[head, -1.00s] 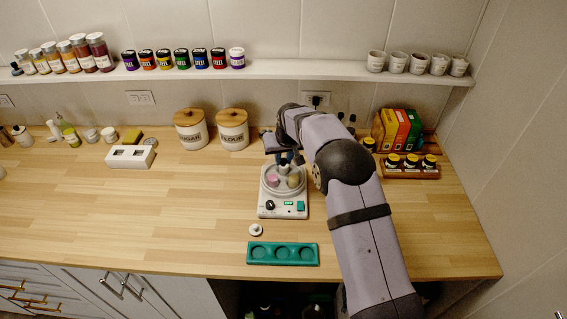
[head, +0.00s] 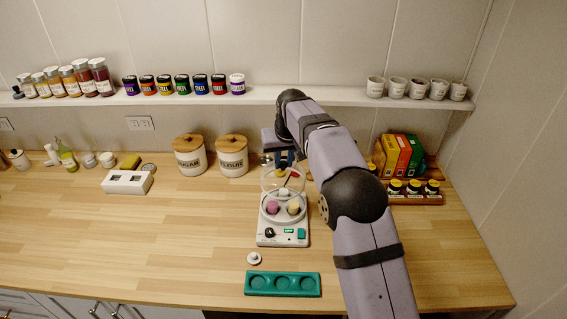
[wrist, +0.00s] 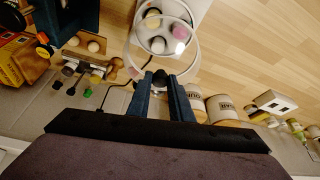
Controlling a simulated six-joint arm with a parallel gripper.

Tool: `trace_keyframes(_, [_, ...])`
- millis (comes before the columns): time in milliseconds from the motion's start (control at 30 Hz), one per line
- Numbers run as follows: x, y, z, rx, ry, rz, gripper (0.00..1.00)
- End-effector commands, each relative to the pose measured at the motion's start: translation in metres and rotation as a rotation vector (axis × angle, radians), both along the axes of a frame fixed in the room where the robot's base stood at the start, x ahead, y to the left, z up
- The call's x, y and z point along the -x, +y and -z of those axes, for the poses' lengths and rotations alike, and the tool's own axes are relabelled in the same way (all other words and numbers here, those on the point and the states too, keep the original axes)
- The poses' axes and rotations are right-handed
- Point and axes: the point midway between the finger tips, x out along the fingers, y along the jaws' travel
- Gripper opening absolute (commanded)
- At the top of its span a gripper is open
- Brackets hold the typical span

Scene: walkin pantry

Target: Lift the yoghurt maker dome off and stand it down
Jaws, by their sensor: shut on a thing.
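The clear yoghurt maker dome (head: 268,184) hangs above its white base (head: 268,240), with a visible gap. My gripper (head: 284,163) is above the dome and shut on its top knob. The wrist view shows both fingers (wrist: 162,82) closed on the dark knob, with the transparent dome (wrist: 192,66) beyond. In the base, a pink jar (head: 272,207), a pale jar (head: 284,193) and a yellowish jar (head: 293,208) sit uncovered. The base has a dark dial and a teal switch in front.
A teal tray (head: 282,294) with three round recesses lies in front, beside a small white round piece (head: 254,258). Sugar (head: 190,160) and flour (head: 232,161) canisters stand behind left. Dark jars in a wooden rack (head: 415,198) stand right. The left counter is largely clear.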

Motion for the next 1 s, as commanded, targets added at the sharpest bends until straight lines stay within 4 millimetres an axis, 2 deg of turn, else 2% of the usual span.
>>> trace_keyframes(700, [0.000, 0.000, -0.024, 0.000, -0.001, 0.000, 0.00])
trace_keyframes(1000, [0.000, 0.000, -0.028, 0.000, -0.001, 0.000, 0.00])
